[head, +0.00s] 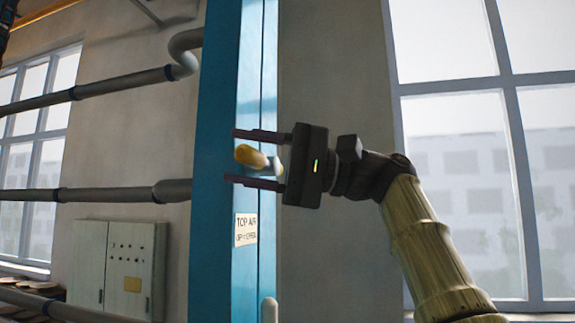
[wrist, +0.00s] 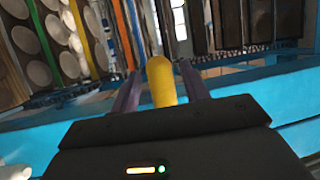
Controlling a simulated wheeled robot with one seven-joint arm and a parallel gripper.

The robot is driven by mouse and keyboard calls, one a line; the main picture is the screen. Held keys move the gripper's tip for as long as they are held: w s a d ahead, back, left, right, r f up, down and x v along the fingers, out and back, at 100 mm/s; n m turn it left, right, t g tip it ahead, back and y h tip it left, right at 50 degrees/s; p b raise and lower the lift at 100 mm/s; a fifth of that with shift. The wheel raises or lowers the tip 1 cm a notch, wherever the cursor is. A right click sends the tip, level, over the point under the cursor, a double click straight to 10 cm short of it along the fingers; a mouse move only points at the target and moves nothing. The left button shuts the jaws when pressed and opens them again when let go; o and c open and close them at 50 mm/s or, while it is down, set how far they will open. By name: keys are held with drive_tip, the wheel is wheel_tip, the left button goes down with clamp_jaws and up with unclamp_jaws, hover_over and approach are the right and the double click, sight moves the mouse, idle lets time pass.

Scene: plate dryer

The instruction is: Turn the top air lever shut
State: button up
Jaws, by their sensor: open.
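The top air lever (head: 250,156) has a yellow rounded grip and sticks out from the blue column (head: 222,120), above a white label (head: 246,229) that reads "TOP AIR" with a smaller line below. My gripper (head: 257,159) is open, with one finger above the lever and one below it in the head view. In the wrist view the yellow lever (wrist: 161,82) stands between my two fingers (wrist: 160,92), with no clear contact on either side. The lever's pivot is not clearly visible.
Grey pipes (head: 100,88) run along the wall left of the column. A grey control cabinet (head: 118,268) stands at lower left. A pale handle (head: 269,310) shows low on the column. Racks of round plates (wrist: 45,40) lie beyond the blue beam (wrist: 240,85).

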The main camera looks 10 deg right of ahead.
drive_tip(key=shift+d, duration=0.1)
drive_tip(key=d+f+p, duration=0.1)
drive_tip(key=d+f, duration=0.1)
drive_tip(key=d, duration=1.5)
drive_tip(key=shift+s+f, duration=0.2)
drive_tip(key=shift+f, duration=0.05)
drive_tip(key=shift+w+d, duration=0.1)
